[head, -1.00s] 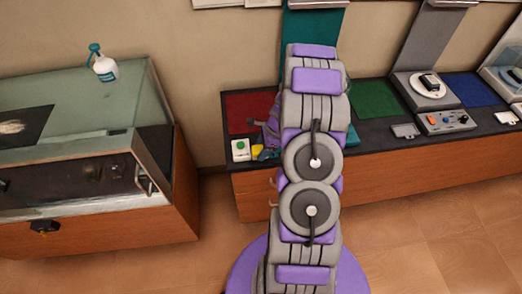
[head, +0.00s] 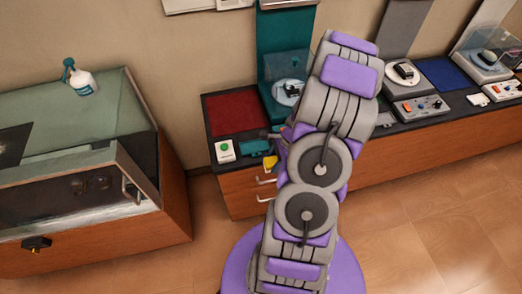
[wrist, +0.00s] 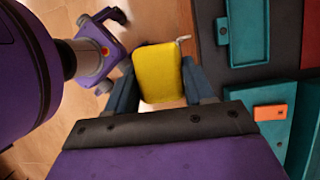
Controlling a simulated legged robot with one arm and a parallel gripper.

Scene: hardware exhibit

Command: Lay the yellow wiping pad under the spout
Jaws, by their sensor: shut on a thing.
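The yellow wiping pad (wrist: 158,75) is between the two dark blue fingers of my gripper (wrist: 158,85) in the wrist view, pinched at its sides. It hangs above the floor, beside the dark counter edge. In the head view a small part of the yellow pad (head: 270,161) shows in front of the counter, left of my arm; my arm hides most of the gripper. I cannot make out for sure which thing is the spout.
The dark counter (head: 240,178) carries a red mat (head: 234,113), a white box with a green button (head: 225,151), a teal stand with a clear cover (head: 285,67), a grey device (head: 420,107) and a blue mat (head: 446,75). Drawer handles (head: 266,181) stick out in front.

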